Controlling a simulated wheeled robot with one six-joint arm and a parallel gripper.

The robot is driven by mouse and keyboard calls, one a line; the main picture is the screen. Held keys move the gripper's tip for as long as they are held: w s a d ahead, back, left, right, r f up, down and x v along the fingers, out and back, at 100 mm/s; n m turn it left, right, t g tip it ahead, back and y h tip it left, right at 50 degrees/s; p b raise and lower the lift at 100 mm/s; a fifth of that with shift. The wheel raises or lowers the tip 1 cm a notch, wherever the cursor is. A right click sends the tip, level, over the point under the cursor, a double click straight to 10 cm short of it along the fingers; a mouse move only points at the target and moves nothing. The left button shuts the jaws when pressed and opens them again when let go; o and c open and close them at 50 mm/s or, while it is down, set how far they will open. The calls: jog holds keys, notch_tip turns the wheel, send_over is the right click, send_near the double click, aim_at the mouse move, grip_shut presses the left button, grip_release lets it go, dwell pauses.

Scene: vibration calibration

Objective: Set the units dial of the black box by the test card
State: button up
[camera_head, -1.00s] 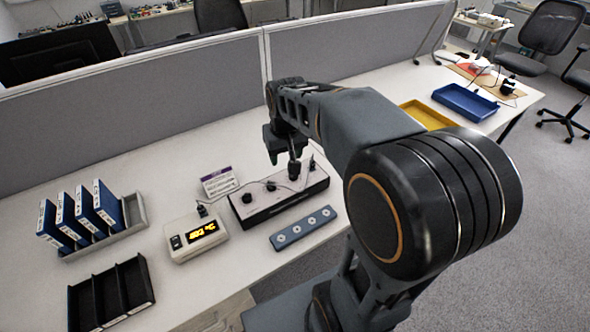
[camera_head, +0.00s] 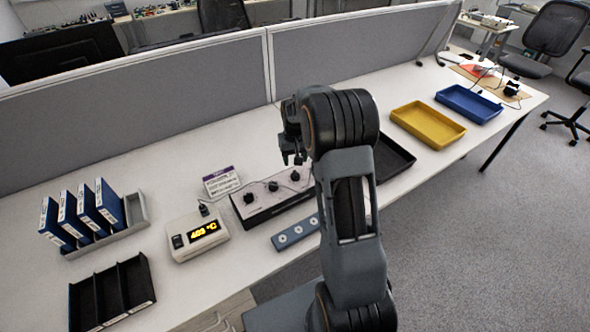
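The black box (camera_head: 262,211) lies on the white desk with a dark front and a pale top. It carries three black dials in a row: a left dial (camera_head: 249,197), a middle dial (camera_head: 273,186) and a right dial (camera_head: 295,175). Their scale marks are too small to read. The test card (camera_head: 221,182), white with a purple top strip, stands behind the box's left end. My gripper (camera_head: 293,157) is above and behind the right dial, apart from it, with two separate fingertips and nothing between them. My arm hides the box's right end.
A cream meter (camera_head: 182,250) with a lit yellow display stands left of the box. A blue-grey strip with round sockets (camera_head: 284,240) lies in front.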

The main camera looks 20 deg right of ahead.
aim_at(295, 171)
jog(key=shift+f, duration=3)
jog(key=c, duration=0.8)
jog(key=shift+c, duration=0.2)
jog(key=shift+m, duration=0.3)
jog(key=m, duration=0.2)
jog(key=m+b, duration=0.1)
jog(key=m, duration=0.2)
jog(key=shift+s+d, duration=0.1)
jog(key=shift+d, duration=0.1)
jog(key=m+b, duration=0.1)
jog(key=m, duration=0.5)
jog(key=shift+s+d, duration=0.1)
jog(key=shift+s, duration=0.05)
jog(key=shift+m, duration=0.3)
